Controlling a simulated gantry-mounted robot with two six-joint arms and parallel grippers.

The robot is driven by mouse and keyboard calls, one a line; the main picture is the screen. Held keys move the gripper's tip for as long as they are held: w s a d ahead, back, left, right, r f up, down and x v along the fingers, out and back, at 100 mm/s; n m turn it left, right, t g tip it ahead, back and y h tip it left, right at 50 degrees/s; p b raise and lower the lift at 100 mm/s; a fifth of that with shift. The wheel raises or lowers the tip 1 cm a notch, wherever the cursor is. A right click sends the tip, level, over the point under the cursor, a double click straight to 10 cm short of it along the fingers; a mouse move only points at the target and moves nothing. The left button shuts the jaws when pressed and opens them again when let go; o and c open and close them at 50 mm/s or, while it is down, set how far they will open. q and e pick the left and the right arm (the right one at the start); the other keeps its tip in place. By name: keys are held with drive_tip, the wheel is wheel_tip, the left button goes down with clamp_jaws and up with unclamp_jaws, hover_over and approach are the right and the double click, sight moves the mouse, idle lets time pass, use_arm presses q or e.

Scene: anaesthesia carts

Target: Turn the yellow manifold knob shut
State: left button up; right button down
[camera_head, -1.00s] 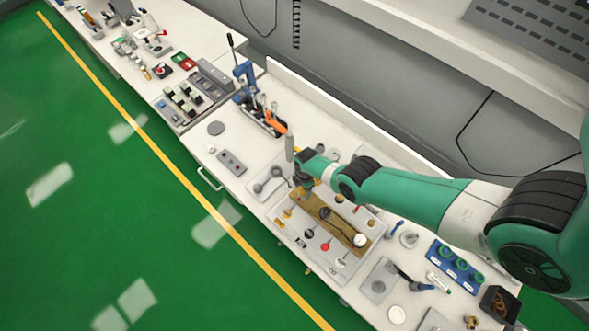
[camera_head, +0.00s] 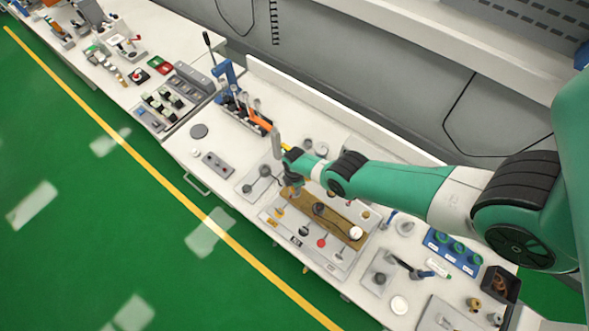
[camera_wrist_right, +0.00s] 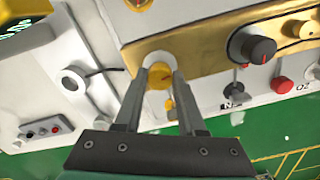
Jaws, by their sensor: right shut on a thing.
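The brass-coloured manifold block (camera_head: 343,229) lies on a light panel on the bench in the head view. It also shows across the top of the right wrist view (camera_wrist_right: 205,48). The yellow knob (camera_wrist_right: 159,77) sits at the block's left end in the wrist view. My right gripper (camera_wrist_right: 161,68) is shut on it, with one finger on each side. In the head view my right gripper (camera_head: 291,188) reaches down at the far-left end of the block and hides the knob. My left gripper is not in view.
A black knob (camera_wrist_right: 258,49) is on the same block, and a red knob (camera_wrist_right: 281,85) is on the panel beside it. A white round knob (camera_head: 355,233) is at the block's near end. Orange-handled tools (camera_head: 257,118) stand behind my gripper. A blue tray (camera_head: 452,248) lies to the right.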

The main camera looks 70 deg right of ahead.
drive_tip(key=shift+m, duration=0.3)
drive_tip(key=m, duration=0.4)
drive_tip(key=shift+m, duration=0.3)
drive_tip(key=m, duration=1)
drive_tip(key=shift+m, duration=0.4)
drive_tip(key=m, duration=0.4)
drive_tip(key=shift+m, duration=0.3)
drive_tip(key=c, duration=0.5)
unclamp_jaws()
